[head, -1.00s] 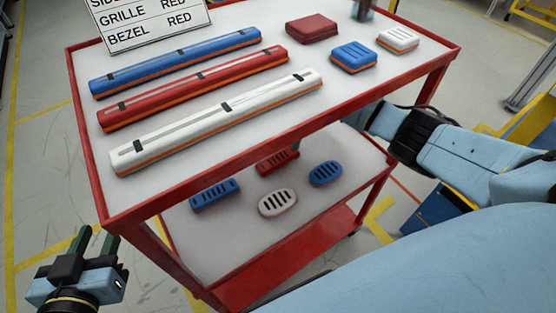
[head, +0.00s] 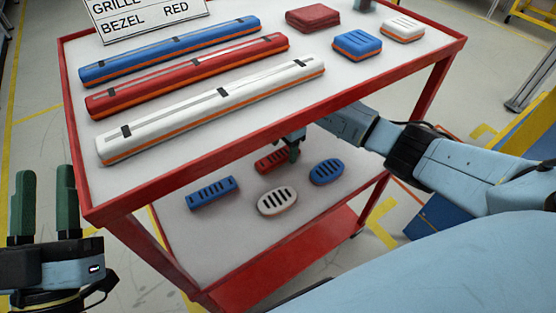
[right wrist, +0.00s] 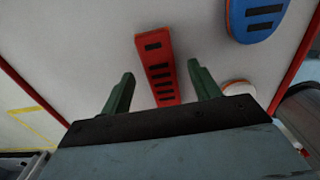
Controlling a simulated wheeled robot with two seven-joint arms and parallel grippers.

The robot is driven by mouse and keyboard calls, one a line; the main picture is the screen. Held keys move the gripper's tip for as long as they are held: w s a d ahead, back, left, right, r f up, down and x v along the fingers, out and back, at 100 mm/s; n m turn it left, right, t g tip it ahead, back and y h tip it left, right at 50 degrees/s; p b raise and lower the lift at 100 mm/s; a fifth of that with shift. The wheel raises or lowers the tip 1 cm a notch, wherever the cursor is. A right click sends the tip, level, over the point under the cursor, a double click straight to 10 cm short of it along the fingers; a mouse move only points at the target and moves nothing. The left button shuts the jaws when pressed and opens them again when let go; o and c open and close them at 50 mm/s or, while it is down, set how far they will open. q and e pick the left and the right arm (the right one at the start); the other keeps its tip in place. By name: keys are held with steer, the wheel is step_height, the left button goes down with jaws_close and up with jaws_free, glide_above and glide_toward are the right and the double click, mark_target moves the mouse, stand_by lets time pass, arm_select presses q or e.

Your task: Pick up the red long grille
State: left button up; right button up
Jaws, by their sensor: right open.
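The red long grille (head: 268,161), a slotted red bar, lies on the lower shelf, behind the blue slotted bar and the white oval. My right gripper (head: 293,152) reaches in under the top shelf at the grille's right end and partly hides it. In the right wrist view, the red grille (right wrist: 154,47) runs lengthwise between the open green fingers of the right gripper (right wrist: 161,80), with nothing gripped. I cannot tell whether the fingers touch it. My left gripper (head: 45,190) is open and empty, left of the cart.
The lower shelf (head: 235,245) also holds a blue slotted bar (head: 211,193), a white oval (head: 277,201) and a blue oval (head: 326,172). The top shelf's red edge (head: 270,137) lies above the right gripper. Long bars and small blocks lie on top.

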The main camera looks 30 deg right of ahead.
steer(key=shift+f+b, duration=0.3)
steer(key=shift+f, duration=0.6)
steer(key=shift+c, duration=0.3)
steer(key=c, duration=1)
steer(key=shift+r, duration=0.1)
